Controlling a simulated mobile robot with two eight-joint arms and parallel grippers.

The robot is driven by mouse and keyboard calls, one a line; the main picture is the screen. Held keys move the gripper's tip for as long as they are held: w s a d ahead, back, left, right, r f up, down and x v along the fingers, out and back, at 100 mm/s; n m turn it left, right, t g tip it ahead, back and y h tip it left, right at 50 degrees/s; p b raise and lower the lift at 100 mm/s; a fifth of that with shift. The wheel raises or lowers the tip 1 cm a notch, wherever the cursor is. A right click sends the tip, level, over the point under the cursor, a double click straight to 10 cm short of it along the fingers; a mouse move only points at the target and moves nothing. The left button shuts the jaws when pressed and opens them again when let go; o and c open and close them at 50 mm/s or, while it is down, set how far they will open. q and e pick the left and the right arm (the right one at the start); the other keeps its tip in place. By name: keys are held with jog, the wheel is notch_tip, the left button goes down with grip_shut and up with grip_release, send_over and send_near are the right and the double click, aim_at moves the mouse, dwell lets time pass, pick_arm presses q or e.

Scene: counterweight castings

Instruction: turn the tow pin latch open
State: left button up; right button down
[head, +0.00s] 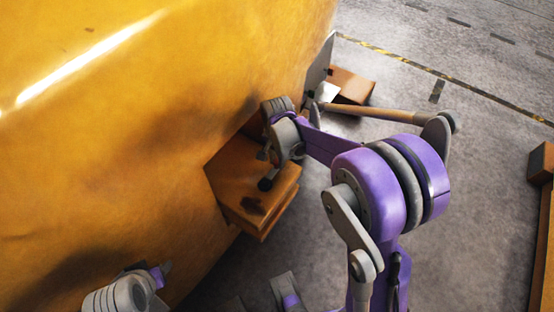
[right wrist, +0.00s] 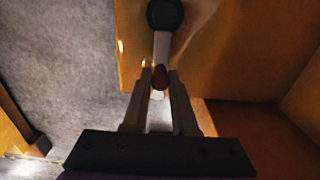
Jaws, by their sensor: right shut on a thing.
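The tow pin latch shows in the right wrist view as a pale straight lever (right wrist: 162,46) with a round black end (right wrist: 165,14) at the top and a dark red knob (right wrist: 159,77) at the near end. My right gripper (right wrist: 159,82) has its two grey fingers closed around the red knob. In the head view my right gripper (head: 267,170) is over the orange-brown block set against the big yellow casting (head: 120,130). There the wrist hides most of the latch. Grey and purple parts of mine show at the bottom left, but no left fingers can be made out.
The orange-brown block (head: 250,225) stands out from the casting's lower side. A brown box (head: 352,84) lies on the floor beyond my wrist, and brown timber-like pieces (head: 541,235) stand at the right edge.

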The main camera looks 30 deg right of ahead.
jog(key=shift+s+n, duration=0.1)
jog(key=shift+n, duration=0.3)
dwell(0.4)
jog(key=n, duration=0.2)
jog(key=s+d+n, duration=0.1)
jog(key=shift+n+b, duration=0.35)
jog(key=shift+n, duration=0.05)
jog(key=n, duration=0.1)
jog(key=d+n, duration=0.1)
jog(key=n, duration=0.2)
jog(key=shift+s+d, duration=0.15)
jog(key=shift+s, duration=0.1)
jog(key=n, duration=0.1)
jog(key=d+n, duration=0.1)
jog(key=n, duration=0.3)
jog(key=shift+d+b, duration=0.25)
jog(key=shift+b, duration=0.1)
jog(key=shift+w+d+n, duration=0.1)
jog(key=shift+d+n, duration=0.25)
jog(key=shift+n, duration=0.75)
jog(key=shift+w+d+n, duration=0.1)
jog(key=shift+d+n, duration=0.2)
jog(key=shift+n, duration=0.8)
jog(key=c, duration=0.7)
grip_release()
